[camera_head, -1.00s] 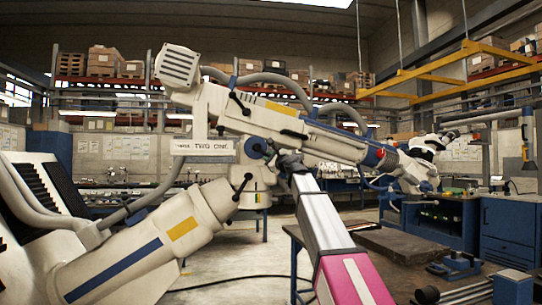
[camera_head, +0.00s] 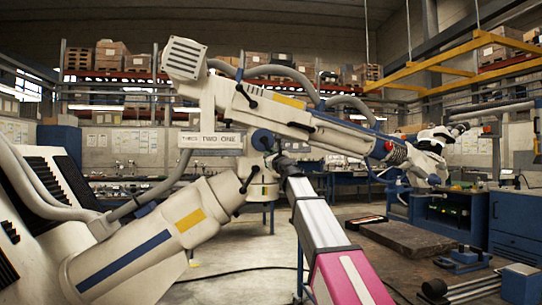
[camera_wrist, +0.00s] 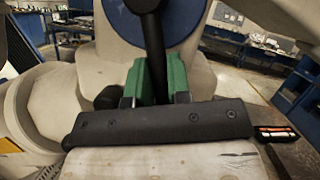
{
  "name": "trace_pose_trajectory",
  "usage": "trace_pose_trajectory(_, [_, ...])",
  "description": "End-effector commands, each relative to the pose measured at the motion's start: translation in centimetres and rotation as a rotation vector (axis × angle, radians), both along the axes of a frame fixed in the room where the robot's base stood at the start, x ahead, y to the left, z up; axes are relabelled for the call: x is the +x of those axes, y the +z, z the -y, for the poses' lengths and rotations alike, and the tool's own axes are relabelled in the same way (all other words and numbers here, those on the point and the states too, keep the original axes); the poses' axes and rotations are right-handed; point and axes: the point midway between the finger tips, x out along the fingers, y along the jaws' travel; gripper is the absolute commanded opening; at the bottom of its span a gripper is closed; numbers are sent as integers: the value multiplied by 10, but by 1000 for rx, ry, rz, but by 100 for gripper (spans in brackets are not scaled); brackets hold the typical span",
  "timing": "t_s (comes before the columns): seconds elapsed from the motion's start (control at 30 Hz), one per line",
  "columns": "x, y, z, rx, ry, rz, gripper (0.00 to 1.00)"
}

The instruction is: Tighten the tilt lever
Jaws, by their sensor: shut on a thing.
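The white microscope arm (camera_head: 225,95) runs across the head view, with a blue round joint (camera_head: 263,139) near its middle. The blue disc also fills the top of the wrist view (camera_wrist: 185,15). A black tilt lever (camera_wrist: 153,40) comes down from this disc in the wrist view. My gripper (camera_wrist: 160,82) has green fingers on both sides of the lever and is shut on it. The lever's lower end is hidden between the fingers. In the head view, my gripper (camera_head: 279,160) is just below and right of the blue joint, and hides most of the lever there.
A second black lever (camera_head: 248,180) sticks out of the lower white arm section, left of my gripper.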

Motion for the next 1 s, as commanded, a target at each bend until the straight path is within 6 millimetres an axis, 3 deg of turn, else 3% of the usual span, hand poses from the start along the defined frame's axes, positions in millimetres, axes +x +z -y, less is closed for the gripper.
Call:
trace_pose_trajectory(0.03, [1,-10,6,-6,-12,-7,0])
trace_pose_trajectory(0.27, [0,-11,6,-7,-11,-7,0])
trace_pose_trajectory(0.3, [0,-11,6,-7,-11,-7,24])
trace_pose_trajectory(0.37, [0,-11,5,-7,-10,-7,43])
trace_pose_trajectory(0.77, [-4,-7,3,-4,-3,-4,43])
trace_pose_trajectory(1.0, [-28,-17,15,-4,-3,-4,43])
